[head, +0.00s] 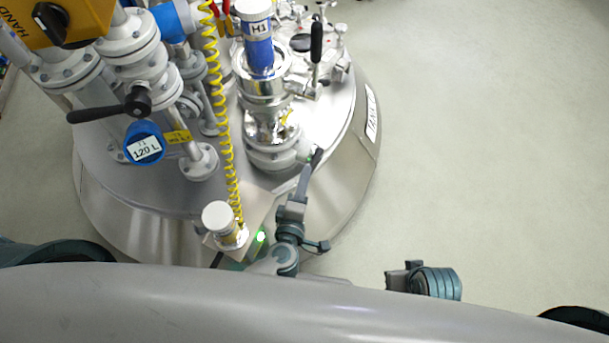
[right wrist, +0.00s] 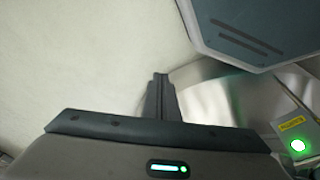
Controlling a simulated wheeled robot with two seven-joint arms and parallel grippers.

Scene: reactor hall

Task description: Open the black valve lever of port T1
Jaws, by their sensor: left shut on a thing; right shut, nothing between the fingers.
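The port with the blue cap (head: 145,143), labelled T1 120 L, is at the left of the vessel lid in the head view. Its black valve lever (head: 100,113) points left from a dark hub just above the cap. Nothing touches this lever. My left gripper (head: 308,170) is at the lid's right edge, well to the right of the T1 lever. It is shut on a small black handle (head: 317,157) below the H1 port; its jaws partly hide their hold. My right gripper (right wrist: 160,88) is shut and empty in the right wrist view, over the floor beside the vessel.
The H1 port (head: 258,50) carries an upright black handle (head: 316,42) on its right. A yellow coiled cable (head: 222,120) hangs between T1 and H1, down to a box with a green light (head: 261,236). Pipes crowd the upper left. The floor (head: 480,150) at right is clear.

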